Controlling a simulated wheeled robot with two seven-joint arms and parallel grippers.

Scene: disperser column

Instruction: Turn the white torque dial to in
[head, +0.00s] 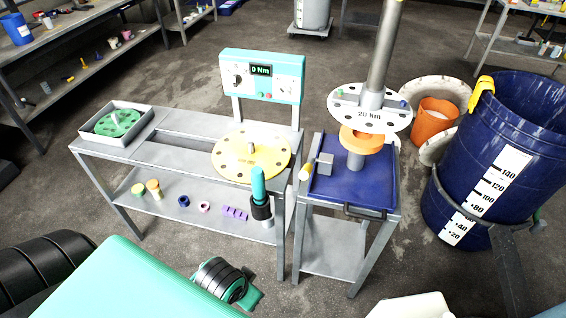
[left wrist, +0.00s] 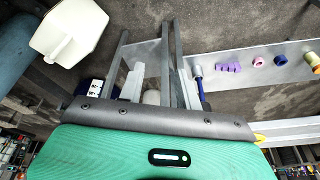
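A white disc with dark holes (head: 345,111), marked what looks like "20 Nm", sits around a grey column above an orange ring (head: 362,139). A teal control box (head: 262,76) stands at the back of the left bench. Its display (head: 261,71) reads "0 Nm". A small round dial with a dark centre (head: 238,80) is on the left of its face; its exact setting is too small to read. I cannot tell from the picture which of these the task calls the white torque dial.
A yellow disc (head: 232,160) lies on the left bench, with a teal-handled tool (head: 258,185) at its front edge. A blue tray (head: 345,190) is under the column. A big blue barrel (head: 505,150) stands at the right. Grey floor is open behind the benches.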

